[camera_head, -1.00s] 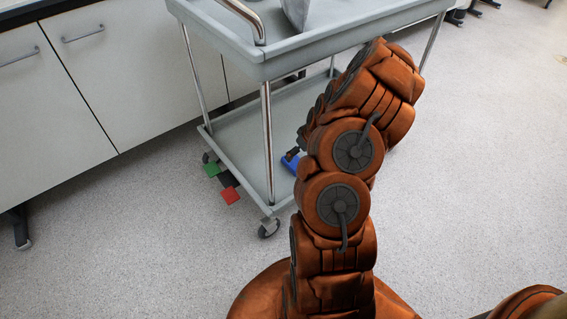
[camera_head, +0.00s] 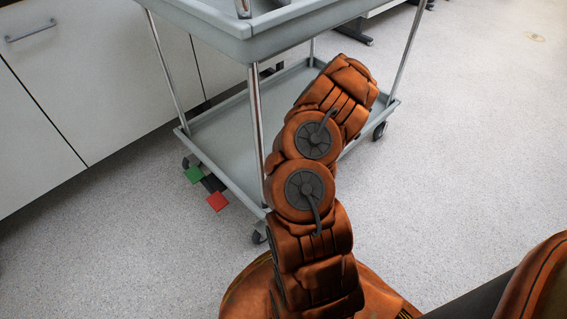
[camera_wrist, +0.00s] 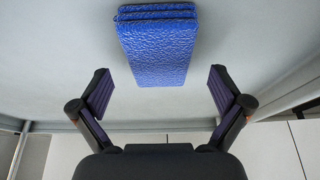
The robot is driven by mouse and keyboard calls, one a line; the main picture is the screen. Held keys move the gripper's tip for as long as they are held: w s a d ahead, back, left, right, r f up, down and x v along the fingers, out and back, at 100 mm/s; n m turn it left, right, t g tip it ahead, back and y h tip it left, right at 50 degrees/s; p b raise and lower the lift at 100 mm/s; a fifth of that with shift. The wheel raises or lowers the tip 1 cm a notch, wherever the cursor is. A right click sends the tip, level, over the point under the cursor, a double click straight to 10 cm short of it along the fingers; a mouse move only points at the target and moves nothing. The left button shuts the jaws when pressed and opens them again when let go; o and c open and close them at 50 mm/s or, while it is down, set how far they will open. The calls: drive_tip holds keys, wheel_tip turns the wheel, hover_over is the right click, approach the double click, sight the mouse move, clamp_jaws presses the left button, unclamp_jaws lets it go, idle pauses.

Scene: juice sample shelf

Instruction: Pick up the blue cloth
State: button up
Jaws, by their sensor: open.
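The folded blue cloth (camera_wrist: 158,50) lies on a pale grey surface in the upper middle of the wrist view. My gripper (camera_wrist: 158,92) is open and empty there, its two fingers spread to either side just below the cloth's near end. The cloth is beyond the fingertips, roughly centred between them. In the head view the cloth does not show, and my arm hides part of the grey cart's lower shelf (camera_head: 212,134).
The grey cart has an upper tray (camera_head: 222,30) above the lower shelf, with metal posts (camera_head: 256,115) at its corners. White cabinets (camera_head: 75,85) stand to the left. Open floor (camera_head: 470,150) lies to the right.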

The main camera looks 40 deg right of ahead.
drive_tip(key=shift+b+x, duration=0.35)
drive_tip(key=shift+x, duration=0.55)
drive_tip(key=shift+c, duration=0.3)
drive_tip(key=shift+s+d, duration=0.1)
drive_tip(key=c, duration=1.1)
wheel_tip(320, 180, up, 10)
drive_tip(key=p, duration=0.4)
drive_tip(key=shift+c, duration=0.2)
